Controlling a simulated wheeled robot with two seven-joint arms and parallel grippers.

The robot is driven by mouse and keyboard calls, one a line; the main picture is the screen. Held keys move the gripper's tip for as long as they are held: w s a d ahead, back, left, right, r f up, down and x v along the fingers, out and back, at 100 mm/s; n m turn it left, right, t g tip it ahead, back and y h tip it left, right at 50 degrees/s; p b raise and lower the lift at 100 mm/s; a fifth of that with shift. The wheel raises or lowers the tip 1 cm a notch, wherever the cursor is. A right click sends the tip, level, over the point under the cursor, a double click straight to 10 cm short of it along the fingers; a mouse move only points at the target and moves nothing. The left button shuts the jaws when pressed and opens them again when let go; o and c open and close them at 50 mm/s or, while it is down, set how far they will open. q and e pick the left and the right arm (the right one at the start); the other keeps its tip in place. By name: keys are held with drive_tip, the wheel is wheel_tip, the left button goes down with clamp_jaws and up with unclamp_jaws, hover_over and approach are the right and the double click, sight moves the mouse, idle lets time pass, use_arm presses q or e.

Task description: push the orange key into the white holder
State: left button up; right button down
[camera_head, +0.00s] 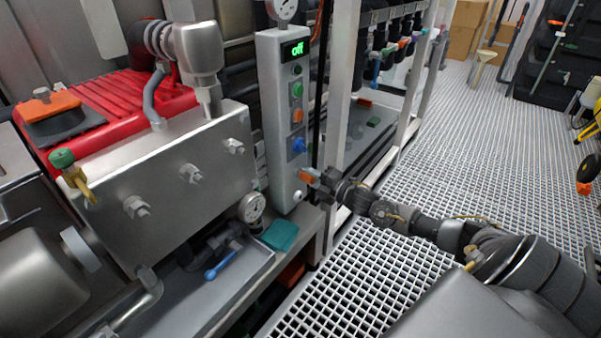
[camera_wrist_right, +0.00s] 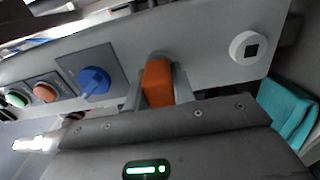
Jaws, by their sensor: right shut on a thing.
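The orange key (camera_wrist_right: 157,82) is between the two fingers of my right gripper (camera_wrist_right: 158,92) in the right wrist view, and the gripper is shut on it. In the head view the orange key (camera_head: 306,176) shows at the tip of my right gripper (camera_head: 314,181), close to the lower front of the grey control box. A grey round part shows just behind the key; I cannot tell whether the key is seated in it. The white holder (camera_wrist_right: 249,48), a round ring with a dark square hole, is on the box face to the right of the key, apart from it. It shows small in the head view (camera_head: 297,195). My left gripper is not in view.
The grey control box (camera_head: 271,120) carries a green "off" display (camera_head: 295,50), green and orange buttons and a blue knob (camera_wrist_right: 94,81). A teal cloth-like item (camera_head: 281,235) lies below it, near a gauge (camera_head: 252,207). A metal rack post stands right behind the box.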

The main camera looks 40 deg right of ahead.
sight(315, 179)
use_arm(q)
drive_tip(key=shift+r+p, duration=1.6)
use_arm(e)
drive_tip(key=shift+v, duration=3)
